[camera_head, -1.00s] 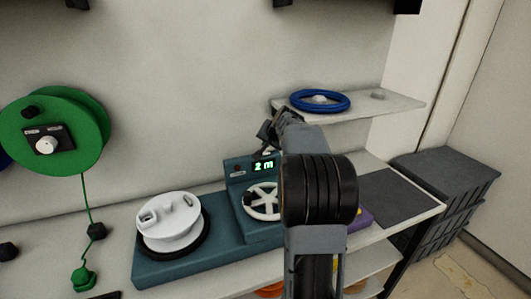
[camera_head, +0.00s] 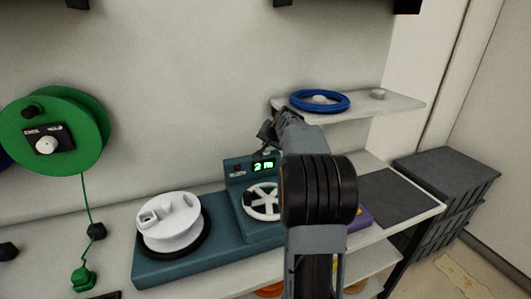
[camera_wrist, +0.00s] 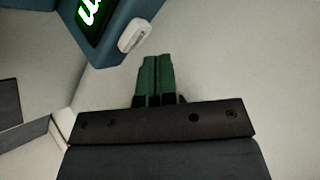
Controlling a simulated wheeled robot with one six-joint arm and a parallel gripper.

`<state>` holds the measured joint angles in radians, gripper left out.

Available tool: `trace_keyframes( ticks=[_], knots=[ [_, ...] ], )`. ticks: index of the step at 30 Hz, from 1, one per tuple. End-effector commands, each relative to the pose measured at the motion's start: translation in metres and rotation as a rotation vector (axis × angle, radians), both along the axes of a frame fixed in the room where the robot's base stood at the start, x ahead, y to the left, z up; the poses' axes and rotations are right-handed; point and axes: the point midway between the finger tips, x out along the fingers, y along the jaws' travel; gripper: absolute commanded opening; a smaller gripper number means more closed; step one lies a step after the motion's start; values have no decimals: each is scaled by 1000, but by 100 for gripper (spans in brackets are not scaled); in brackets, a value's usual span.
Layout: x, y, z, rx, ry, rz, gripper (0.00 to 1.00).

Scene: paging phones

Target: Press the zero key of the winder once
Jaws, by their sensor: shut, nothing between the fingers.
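The winder is a teal machine (camera_head: 170,262) on the bench, with a white reel (camera_head: 170,225) on its left and a white spoked wheel (camera_head: 262,203) on its right. Its green display (camera_head: 263,165) reads "2 m" in the head view. In the wrist view the display (camera_wrist: 90,12) shows partly at the top. A pale key (camera_wrist: 134,35) sits on the teal housing beside it; any mark on it is unreadable. My gripper (camera_wrist: 156,58) is shut and empty, its green fingertips just below and right of this key, seemingly apart from it. My arm hides the gripper in the head view.
A shelf (camera_head: 400,103) with a blue ring (camera_head: 320,107) is above right. A green reel (camera_head: 50,135) hangs on the wall at left. A dark mat (camera_head: 395,195) lies on the bench at right, with dark crates (camera_head: 445,175) beyond the bench end.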

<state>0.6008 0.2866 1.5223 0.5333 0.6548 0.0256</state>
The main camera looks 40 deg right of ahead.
Motion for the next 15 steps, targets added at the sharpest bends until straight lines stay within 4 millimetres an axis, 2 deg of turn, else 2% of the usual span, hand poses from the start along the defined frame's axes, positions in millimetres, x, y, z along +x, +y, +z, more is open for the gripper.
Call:
trace_keyframes(
  ticks=[15],
  knots=[
    [0,0,-9,0,0,0,0]
  ],
)
